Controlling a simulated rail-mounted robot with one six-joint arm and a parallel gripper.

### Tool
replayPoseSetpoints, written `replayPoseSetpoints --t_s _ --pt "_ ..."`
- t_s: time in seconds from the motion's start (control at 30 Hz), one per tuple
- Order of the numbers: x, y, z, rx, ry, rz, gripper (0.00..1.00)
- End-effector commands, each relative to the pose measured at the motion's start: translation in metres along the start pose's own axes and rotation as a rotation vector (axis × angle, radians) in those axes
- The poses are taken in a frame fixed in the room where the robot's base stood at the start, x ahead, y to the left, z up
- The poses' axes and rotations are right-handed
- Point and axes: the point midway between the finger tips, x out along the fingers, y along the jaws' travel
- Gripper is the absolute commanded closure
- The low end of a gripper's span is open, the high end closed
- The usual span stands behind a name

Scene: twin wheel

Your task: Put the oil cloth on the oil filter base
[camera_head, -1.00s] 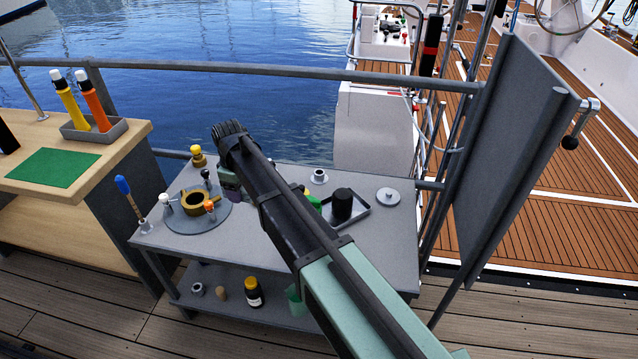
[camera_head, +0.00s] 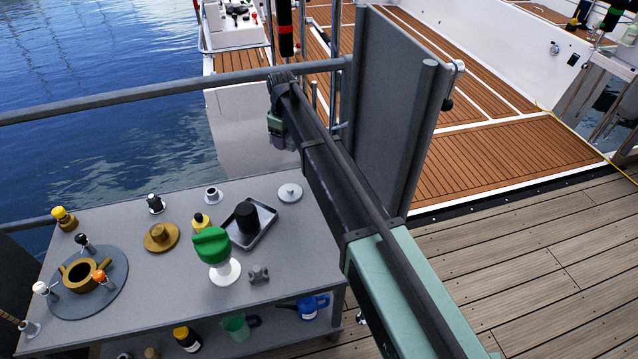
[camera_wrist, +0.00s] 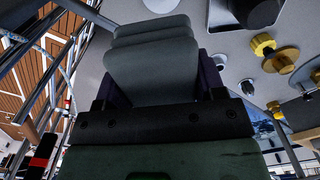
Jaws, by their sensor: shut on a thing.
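My gripper (camera_head: 278,140) is shut on a grey, folded, layered thing, which looks like the oil cloth (camera_wrist: 153,62) in the wrist view. In the head view the gripper hangs in the air beyond the table's back right corner, and the cloth is hard to make out there. A brass two-handled housing (camera_head: 80,273) stands on a round grey plate (camera_head: 108,295) at the table's left end. A flanged brass part (camera_head: 161,237) sits further right. I cannot tell which of these is the oil filter base. Both are well left of my gripper.
The grey table (camera_head: 150,320) also bears a green-topped white stand (camera_head: 222,270), a dark tray (camera_head: 262,234) with a black cylinder (camera_head: 246,217), a pale disc (camera_head: 290,192) and small bottles. A railing (camera_head: 150,90) runs behind; an upright grey panel (camera_head: 385,110) stands right of my gripper.

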Motion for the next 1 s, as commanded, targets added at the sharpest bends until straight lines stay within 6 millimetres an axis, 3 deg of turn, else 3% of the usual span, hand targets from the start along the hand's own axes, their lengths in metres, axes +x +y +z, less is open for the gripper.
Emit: replayPoseSetpoints --t_s 0.17,0.6,0.7,0.87,1.0 --pt "0.013 0.0 0.0 0.004 0.0 0.0 0.6" --pt "0.151 0.0 0.0 0.004 0.0 0.0 0.6" --pt "0.163 0.0 0.0 0.004 0.0 0.0 0.6" --pt "0.161 0.0 0.0 0.004 0.0 0.0 0.6" --pt "0.19 0.0 0.0 0.004 0.0 0.0 0.6"
